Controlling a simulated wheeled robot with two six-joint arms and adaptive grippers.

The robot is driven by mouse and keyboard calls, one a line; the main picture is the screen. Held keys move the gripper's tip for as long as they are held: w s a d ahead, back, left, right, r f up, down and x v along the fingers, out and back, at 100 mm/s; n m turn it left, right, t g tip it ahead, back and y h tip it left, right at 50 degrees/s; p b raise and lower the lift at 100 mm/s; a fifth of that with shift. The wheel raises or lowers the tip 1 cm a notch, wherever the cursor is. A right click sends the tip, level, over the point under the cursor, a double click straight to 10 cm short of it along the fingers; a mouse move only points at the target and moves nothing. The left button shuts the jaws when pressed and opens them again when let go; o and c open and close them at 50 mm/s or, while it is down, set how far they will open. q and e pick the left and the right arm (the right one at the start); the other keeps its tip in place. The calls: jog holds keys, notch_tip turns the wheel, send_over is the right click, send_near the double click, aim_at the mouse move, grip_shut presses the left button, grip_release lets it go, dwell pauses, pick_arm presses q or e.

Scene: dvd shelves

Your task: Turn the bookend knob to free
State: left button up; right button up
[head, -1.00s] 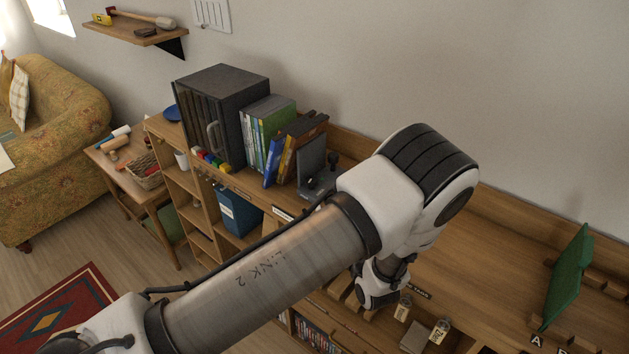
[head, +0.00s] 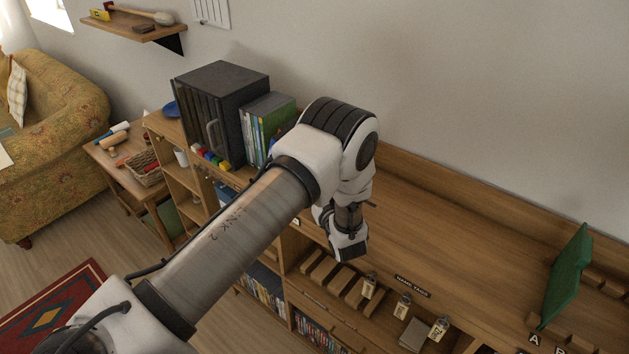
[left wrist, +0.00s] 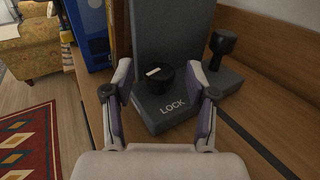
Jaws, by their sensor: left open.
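The dark grey bookend (left wrist: 170,28) stands upright in the left wrist view, with its base towards me. A round black knob (left wrist: 158,81) with a white pointer mark sits on the base, and the word LOCK is printed in front of it. The pointer mark lies roughly crosswise, not towards LOCK. My left gripper (left wrist: 161,70) is open, its two fingers on either side of the knob; I cannot tell whether they touch it. In the head view my left arm hides the bookend. My right gripper is not in view.
A black knob on a post (left wrist: 222,45) stands on a dark base right of the bookend. A blue book (left wrist: 88,30) is at its left. In the head view, a black box file (head: 222,105) stands left; the shelf top (head: 440,225) right of my arm is largely clear.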

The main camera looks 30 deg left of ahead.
pick_arm(q)
jog(key=shift+a+f, duration=0.1)
grip_shut()
jog(key=shift+s+a+f+m+t+h+b, duration=0.1)
jog(key=shift+m+t+h+b, duration=0.2)
jog(key=shift+m+t+h, duration=0.2)
jog(key=shift+s+a+m+t+h+b, duration=0.1)
jog(key=shift+m+t+h+b, duration=0.15)
jog(key=shift+m+t+h, duration=0.65)
jog(key=shift+t+h, duration=0.1)
jog(key=shift+t, duration=0.1)
jog(key=shift+d, duration=0.1)
grip_release()
